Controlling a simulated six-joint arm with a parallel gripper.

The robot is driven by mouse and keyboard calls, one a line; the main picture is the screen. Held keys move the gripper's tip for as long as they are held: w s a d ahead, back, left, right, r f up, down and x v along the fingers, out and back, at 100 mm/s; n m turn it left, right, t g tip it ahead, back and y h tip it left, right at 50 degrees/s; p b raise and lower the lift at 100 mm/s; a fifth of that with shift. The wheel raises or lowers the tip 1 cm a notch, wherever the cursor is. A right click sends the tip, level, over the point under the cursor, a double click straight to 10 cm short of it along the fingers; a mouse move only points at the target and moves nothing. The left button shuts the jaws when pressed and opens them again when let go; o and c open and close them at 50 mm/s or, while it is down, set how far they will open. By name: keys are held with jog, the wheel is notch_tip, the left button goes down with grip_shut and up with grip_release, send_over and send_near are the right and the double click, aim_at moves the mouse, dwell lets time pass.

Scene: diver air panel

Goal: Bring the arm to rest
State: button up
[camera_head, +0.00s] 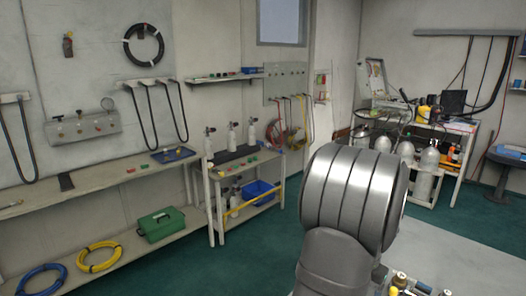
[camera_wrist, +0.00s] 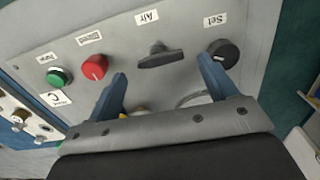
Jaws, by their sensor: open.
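My gripper (camera_wrist: 160,72) shows in the wrist view with its two blue fingers apart and nothing held between them. Its fingers point at a grey control panel (camera_wrist: 122,52). A dark T-shaped handle (camera_wrist: 160,57) labelled Air sits on the panel beyond the gap between the fingers. A red knob (camera_wrist: 95,67) and a green button (camera_wrist: 59,77) are left of the left finger. In the head view my gripper is out of sight.
In the wrist view another panel with knobs (camera_wrist: 20,116) is at the left edge. Green floor (camera_head: 260,245) is open between.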

jog(key=shift+f, duration=1.25)
jog(key=shift+r, duration=0.1)
notch_tip(320, 180, up, 17)
notch_tip(320, 180, down, 17)
jog(key=shift+f, duration=0.15)
jog(key=n, duration=0.4)
jog(key=shift+s+n, duration=0.1)
jog(key=shift+n, duration=0.2)
jog(key=n, duration=0.5)
jog(key=shift+s, duration=0.1)
jog(key=n, duration=0.6)
jog(key=shift+s+n, duration=0.15)
jog(key=shift+n, duration=0.15)
